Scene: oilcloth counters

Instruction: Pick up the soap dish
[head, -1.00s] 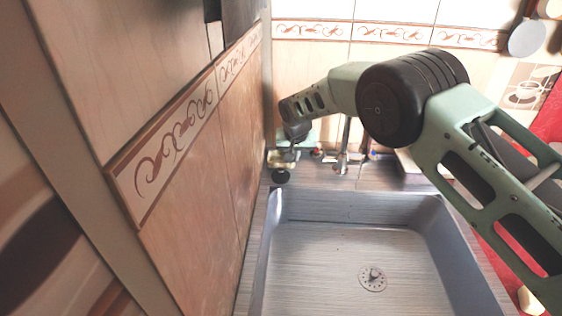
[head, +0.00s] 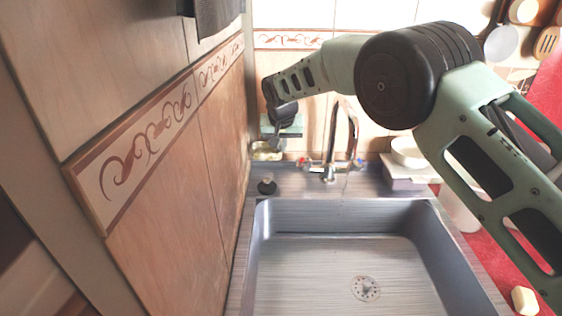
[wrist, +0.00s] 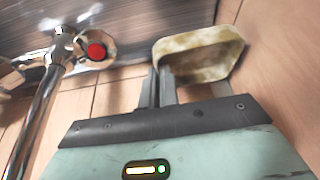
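The soap dish (wrist: 200,52) is a mottled cream and olive-brown shallow vessel. In the wrist view its near left wall sits at my gripper's fingertips (wrist: 161,80), which are close together and appear pinched on that wall. In the head view the dish (head: 264,153) is small, below my gripper (head: 277,143), near the tiled wall in the back left corner behind the sink. It appears held above the ledge. My gripper partly hides it there, and the exact contact is hard to see.
A chrome faucet (head: 329,170) with red and blue knobs stands right of the dish. A dark stopper (head: 267,187) is on the ledge nearer the empty sink (head: 340,270). The tiled wall (head: 215,135) is close at left. White bowls (head: 407,152) stand at right.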

